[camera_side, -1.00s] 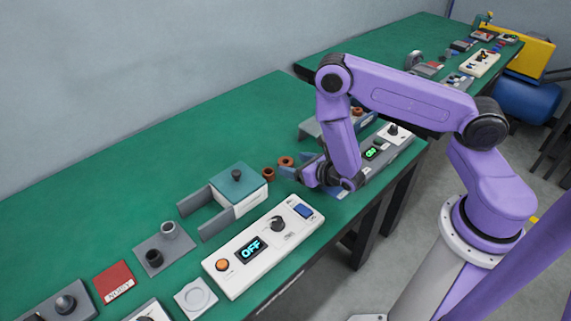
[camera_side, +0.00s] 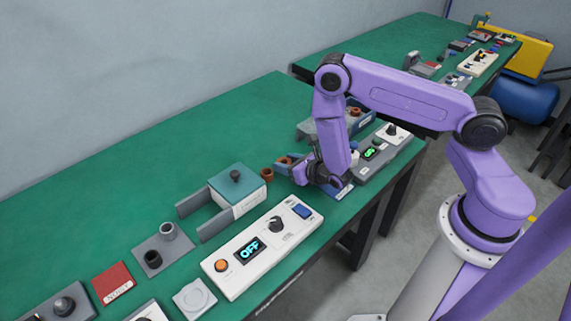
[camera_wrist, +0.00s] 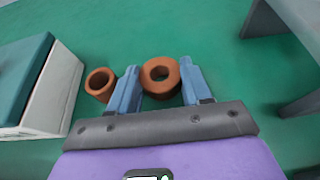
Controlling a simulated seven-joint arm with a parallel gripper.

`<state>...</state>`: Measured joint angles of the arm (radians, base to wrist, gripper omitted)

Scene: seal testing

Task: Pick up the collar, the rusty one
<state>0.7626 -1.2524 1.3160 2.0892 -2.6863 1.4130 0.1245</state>
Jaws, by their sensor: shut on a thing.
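A rusty orange-brown collar (camera_wrist: 160,75) sits between the two blue fingers of my gripper (camera_wrist: 161,88) in the wrist view. The gripper is shut on it, with the fingers on its left and right sides. In the side view, the same collar (camera_side: 285,160) shows partly behind the fingers of my gripper (camera_side: 291,166), low at the green bench. I cannot tell whether it touches the bench. A second rusty-coloured collar (camera_wrist: 100,83) stands just outside the left finger; it also shows in the side view (camera_side: 267,174).
A teal-lidded white box (camera_side: 238,190) stands left of the collars. A white panel (camera_side: 262,250) reading OFF lies at the front. A grey device (camera_side: 385,143) and a blue-grey bin (camera_side: 360,122) stand to the right. The green bench behind the collars is clear.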

